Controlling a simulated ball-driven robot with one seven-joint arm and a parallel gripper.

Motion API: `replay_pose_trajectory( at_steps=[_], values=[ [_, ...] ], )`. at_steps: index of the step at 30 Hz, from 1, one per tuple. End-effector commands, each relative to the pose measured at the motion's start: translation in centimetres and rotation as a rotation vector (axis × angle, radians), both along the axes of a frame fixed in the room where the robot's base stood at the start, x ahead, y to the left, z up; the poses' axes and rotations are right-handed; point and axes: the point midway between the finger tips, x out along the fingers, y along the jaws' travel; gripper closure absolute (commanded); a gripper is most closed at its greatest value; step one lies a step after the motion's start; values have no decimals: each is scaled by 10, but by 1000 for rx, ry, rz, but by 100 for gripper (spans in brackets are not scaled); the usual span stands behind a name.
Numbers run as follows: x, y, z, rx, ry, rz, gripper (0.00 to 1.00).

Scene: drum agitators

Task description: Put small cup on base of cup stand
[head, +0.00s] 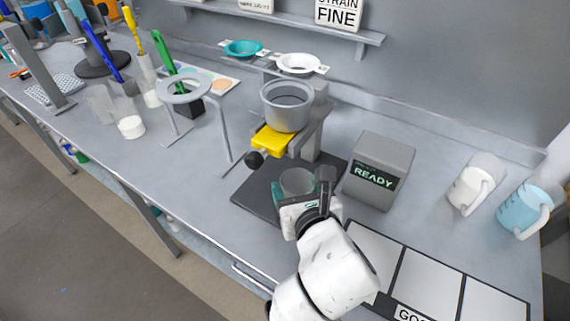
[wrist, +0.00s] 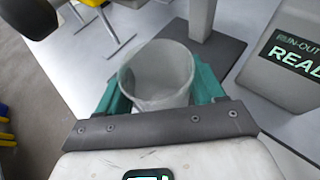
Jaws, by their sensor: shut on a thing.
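The small cup (head: 297,182) is pale, translucent and upright. In the wrist view the cup (wrist: 160,75) sits between the two teal fingers of my gripper (wrist: 160,92), which is shut on it. In the head view my gripper (head: 303,203) is at the front part of the dark base of the cup stand (head: 258,186). The cup appears over the base plate; I cannot tell whether its bottom touches it. The stand holds a grey bowl-like cup (head: 287,108) above, with a yellow part (head: 273,139) and a black knob below it.
A grey box reading READY (head: 378,170) stands just right of the base. White panels (head: 425,280) lie at front right, and two mugs (head: 476,184) stand at far right. A ring stand (head: 186,90) is to the left.

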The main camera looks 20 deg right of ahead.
Motion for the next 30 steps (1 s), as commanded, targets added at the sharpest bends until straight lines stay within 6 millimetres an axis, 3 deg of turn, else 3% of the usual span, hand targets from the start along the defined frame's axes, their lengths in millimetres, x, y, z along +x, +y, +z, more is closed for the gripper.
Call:
replay_pose_trajectory(
  at_steps=[6, 12, 17, 25, 30],
  values=[
    [53, -11, 2, -1, -1, -2, 65],
    [84, -17, 1, 0, 0, -1, 65],
    [90, -18, -3, -1, 1, -1, 65],
    [89, -18, -35, -3, 4, 0, 65],
    [89, -18, -35, -1, 0, 0, 65]
  ],
)
